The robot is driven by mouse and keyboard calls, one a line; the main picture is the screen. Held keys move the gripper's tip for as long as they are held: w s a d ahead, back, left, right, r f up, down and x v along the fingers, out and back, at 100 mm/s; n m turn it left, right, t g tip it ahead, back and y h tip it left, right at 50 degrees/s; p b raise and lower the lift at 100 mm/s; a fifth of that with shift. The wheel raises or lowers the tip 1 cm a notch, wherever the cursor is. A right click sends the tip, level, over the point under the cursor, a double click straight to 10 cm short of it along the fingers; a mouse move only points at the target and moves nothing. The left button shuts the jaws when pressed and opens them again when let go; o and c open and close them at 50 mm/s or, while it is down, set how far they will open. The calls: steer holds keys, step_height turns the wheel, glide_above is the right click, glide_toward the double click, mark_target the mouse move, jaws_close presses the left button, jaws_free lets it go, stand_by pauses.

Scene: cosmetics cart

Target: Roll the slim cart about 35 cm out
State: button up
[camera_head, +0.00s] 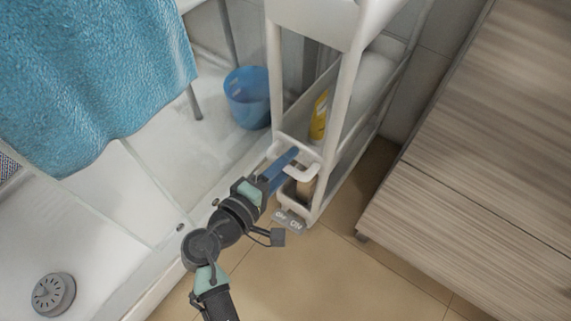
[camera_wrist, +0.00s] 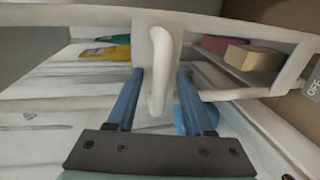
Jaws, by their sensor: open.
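The slim white cart (camera_head: 347,95) stands in the gap between the shower tray and the wooden cabinet. The jaws are open, with a gap visible beside the handle. Grey ON and OFF tabs (camera_head: 289,220) show at the cart's front foot.
A yellow bottle (camera_head: 319,115) stands inside the cart. A blue bucket (camera_head: 247,97) is in the shower tray (camera_head: 140,200) to the left. The wooden cabinet (camera_head: 470,170) is close on the right. The tan floor (camera_head: 320,275) in front of the cart is clear apart from my arm.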

steer(key=shift+c, duration=0.2)
jaws_close()
stand_by(1.1)
